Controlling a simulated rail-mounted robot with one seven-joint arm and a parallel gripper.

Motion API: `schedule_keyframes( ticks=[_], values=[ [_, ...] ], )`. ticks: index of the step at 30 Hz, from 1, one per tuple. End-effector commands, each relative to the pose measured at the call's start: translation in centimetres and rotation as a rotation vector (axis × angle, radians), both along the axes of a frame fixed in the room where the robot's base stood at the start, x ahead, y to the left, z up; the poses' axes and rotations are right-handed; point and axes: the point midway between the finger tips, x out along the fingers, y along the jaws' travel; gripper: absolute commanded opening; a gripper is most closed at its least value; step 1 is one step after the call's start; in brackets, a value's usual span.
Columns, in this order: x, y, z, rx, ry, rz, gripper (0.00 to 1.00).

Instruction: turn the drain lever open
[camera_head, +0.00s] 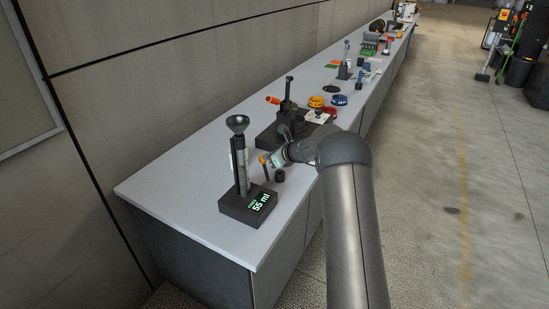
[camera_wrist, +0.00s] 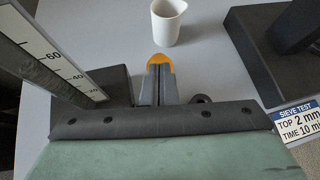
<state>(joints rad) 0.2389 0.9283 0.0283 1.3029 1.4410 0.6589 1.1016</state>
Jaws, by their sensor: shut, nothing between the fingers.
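The drain column (camera_head: 240,160), a grey tube with a dark funnel on top, stands upright on a black base with a green display reading 55 ml. Its white scale plate (camera_wrist: 55,50) shows at the left in the wrist view. My gripper (camera_wrist: 159,80) is shut, just right of the column. A rounded orange piece (camera_wrist: 160,61) shows right at the fingertips, and orange also shows there in the head view (camera_head: 262,160). It may be the drain lever; most of it is hidden behind the fingers, and I cannot tell whether they touch it.
A white cup (camera_wrist: 167,24) stands beyond the fingertips. A small dark cylinder (camera_head: 280,176) stands near the base. The bench's near corner (camera_head: 225,240) is clear.

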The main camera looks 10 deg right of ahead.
Motion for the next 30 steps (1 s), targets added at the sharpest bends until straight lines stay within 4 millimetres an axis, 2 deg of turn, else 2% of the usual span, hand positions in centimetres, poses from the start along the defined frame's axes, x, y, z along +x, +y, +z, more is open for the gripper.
schedule_keyframes(
  ticks=[3,12,30],
  values=[
    [1.0,1.3,-0.2,0.001,-0.001,0.002,0.0],
    [3.1,3.5,-0.5,0.002,-0.002,0.002,0.0],
    [4.2,4.7,-1.1,0.002,-0.001,0.001,0.0]
  ],
)
